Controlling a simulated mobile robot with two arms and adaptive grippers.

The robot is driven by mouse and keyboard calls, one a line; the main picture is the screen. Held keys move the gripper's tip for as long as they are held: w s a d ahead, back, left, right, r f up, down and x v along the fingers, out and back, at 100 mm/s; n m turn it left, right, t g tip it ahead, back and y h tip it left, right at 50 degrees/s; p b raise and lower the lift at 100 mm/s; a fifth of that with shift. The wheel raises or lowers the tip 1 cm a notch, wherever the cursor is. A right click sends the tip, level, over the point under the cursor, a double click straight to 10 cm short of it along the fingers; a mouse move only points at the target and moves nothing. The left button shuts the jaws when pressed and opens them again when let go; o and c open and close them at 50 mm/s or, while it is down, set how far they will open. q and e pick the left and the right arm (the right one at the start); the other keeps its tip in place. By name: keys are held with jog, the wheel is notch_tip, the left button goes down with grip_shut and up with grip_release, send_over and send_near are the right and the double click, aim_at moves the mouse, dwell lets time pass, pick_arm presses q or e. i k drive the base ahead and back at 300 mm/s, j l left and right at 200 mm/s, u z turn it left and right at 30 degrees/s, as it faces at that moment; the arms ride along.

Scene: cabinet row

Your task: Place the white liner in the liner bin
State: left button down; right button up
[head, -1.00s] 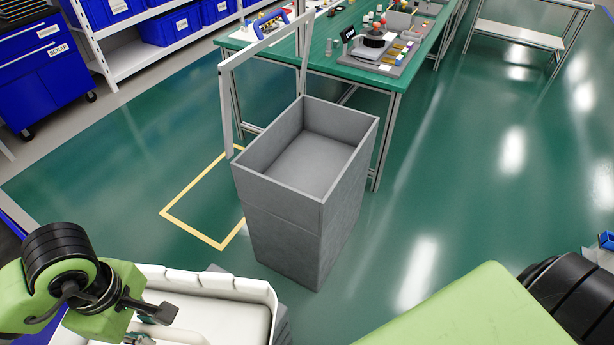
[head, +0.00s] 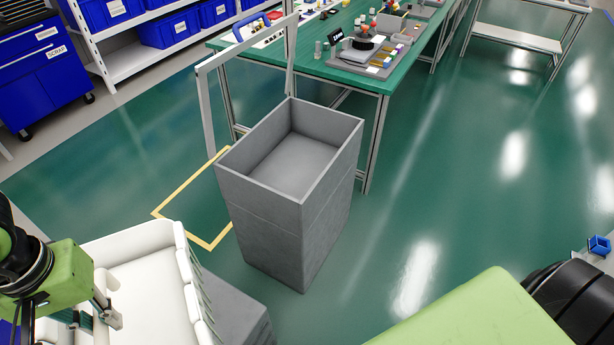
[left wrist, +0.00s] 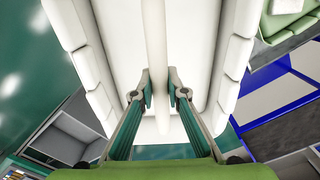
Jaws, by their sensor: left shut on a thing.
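The white liner (head: 155,285) is a tray-like shell with raised, ribbed walls at the lower left of the head view. It also fills the upper middle of the left wrist view (left wrist: 118,35). My left gripper (head: 106,306) is shut on it; in the left wrist view its fingers (left wrist: 161,95) pinch a white central ridge from both sides. A tall grey open-topped bin (head: 268,225), which looks like the liner bin, stands upright and looks empty at the middle of the head view. The liner is apart from it, to its lower left. My right gripper is out of view.
A grey block (head: 238,308) shows partly under the liner. A white frame (head: 205,110) stands behind the bin, near a green-topped workbench (head: 320,65) with small items. Blue drawers (head: 45,60) and shelves stand at the far left.

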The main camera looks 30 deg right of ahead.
aim_at(295, 175)
jog(key=l+z, duration=0.1)
jog(key=l, duration=0.25)
jog(key=i+l+z, duration=0.1)
jog(key=l, duration=0.25)
jog(key=i+l+z, duration=0.1)
jog(key=l, duration=0.3)
jog(key=i+l+z, duration=0.1)
jog(key=l, duration=0.25)
jog(key=i+l+z, duration=0.3)
jog(key=i, duration=0.35)
jog(key=i+j+z, duration=0.15)
jog(key=i+j, duration=0.25)
